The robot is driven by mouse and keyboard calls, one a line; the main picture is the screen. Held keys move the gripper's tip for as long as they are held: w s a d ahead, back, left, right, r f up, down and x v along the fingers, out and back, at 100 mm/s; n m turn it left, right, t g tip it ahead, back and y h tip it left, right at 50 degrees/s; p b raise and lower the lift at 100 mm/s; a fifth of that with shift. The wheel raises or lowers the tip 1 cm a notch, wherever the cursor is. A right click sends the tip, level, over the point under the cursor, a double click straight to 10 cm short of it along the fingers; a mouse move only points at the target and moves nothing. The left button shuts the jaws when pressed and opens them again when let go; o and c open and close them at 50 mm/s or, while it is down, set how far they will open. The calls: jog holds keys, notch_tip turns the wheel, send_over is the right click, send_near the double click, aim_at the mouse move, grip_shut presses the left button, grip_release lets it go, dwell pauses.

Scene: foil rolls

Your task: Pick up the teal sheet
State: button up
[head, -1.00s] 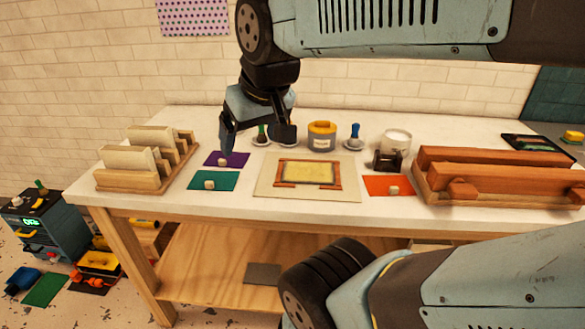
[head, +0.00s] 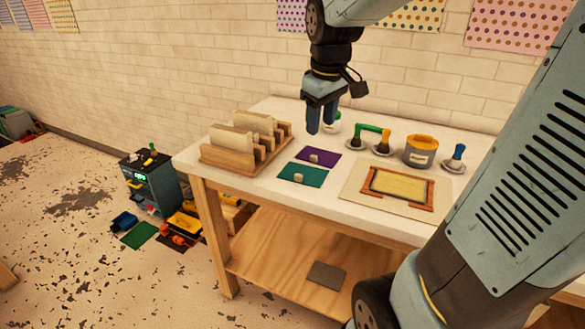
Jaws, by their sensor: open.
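The teal sheet (head: 316,177) lies flat near the front edge of the white tabletop (head: 255,192), with a small cream block (head: 299,178) on it. A purple sheet (head: 327,162) with a similar block lies just behind it. My gripper (head: 322,119) points down above the back of the table, open and empty. In the picture it is above and slightly right of the teal sheet, apart from it. Its fingers appear close together from this angle.
A wooden rack (head: 270,160) with pale blocks stands left of the sheets. A green sheet (head: 139,235) lies on the floor beside a dark cabinet (head: 150,180).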

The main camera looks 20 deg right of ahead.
jog(key=w+f+n+g, duration=0.2)
jog(key=w+f+n, duration=0.2)
jog(key=w+f, duration=0.55)
send_over(299, 175)
jog(key=f, duration=0.6)
jog(key=shift+d+f, duration=0.3)
jog(key=shift+f, duration=0.05)
jog(key=shift+a+f, duration=0.15)
jog(key=shift+f, duration=1.2)
jog(key=shift+a+f, duration=0.1)
jog(key=shift+f, duration=1.25)
grip_shut()
